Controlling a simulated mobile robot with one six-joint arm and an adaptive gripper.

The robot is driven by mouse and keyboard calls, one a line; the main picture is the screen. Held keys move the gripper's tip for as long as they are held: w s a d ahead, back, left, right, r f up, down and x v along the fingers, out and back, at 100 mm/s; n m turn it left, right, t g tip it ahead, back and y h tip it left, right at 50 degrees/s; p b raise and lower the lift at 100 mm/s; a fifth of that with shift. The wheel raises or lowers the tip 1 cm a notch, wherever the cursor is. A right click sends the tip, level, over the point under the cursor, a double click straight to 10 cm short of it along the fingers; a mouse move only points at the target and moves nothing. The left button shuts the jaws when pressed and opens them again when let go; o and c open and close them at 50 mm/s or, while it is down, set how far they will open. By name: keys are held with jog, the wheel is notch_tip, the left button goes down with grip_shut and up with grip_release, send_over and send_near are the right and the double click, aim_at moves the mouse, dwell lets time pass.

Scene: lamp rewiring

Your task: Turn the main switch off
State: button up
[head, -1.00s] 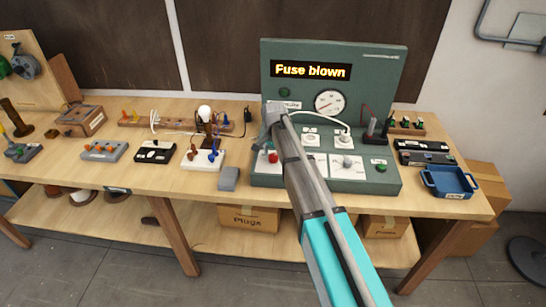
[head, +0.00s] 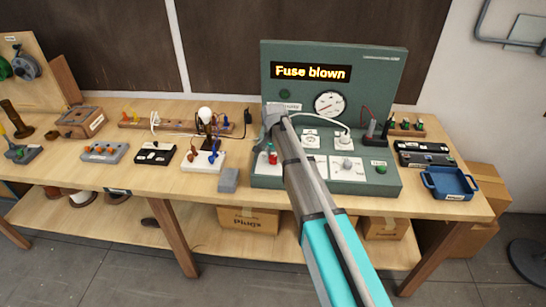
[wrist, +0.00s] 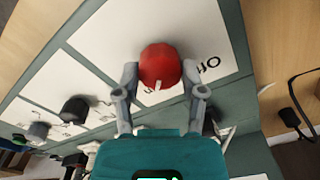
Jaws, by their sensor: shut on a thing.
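The main switch is a round red knob (wrist: 160,66) with a small white mark on its edge, on a white plate in the wrist view. Dark lettering, partly covered, shows beside it. In the head view the red knob (head: 272,158) is at the left front of the green panel (head: 388,75), beside my arm. My gripper (wrist: 163,80) is shut on the knob, one finger on each side. In the head view its fingers are mostly hidden. The panel's display (head: 310,72) reads "Fuse blown".
Other panel controls include a light knob (head: 347,164) and a green button (head: 381,169). A grey block (head: 228,180) stands just left of the panel. A blue tray (head: 450,184) lies to its right. A white cable (head: 318,115) arches behind my arm.

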jog(key=n, duration=1.3)
jog(key=shift+a, duration=0.1)
jog(key=n, duration=0.4)
jog(key=shift+n, duration=0.3)
dwell(0.3)
jog(key=o, duration=1.1)
jog(key=shift+o, duration=0.2)
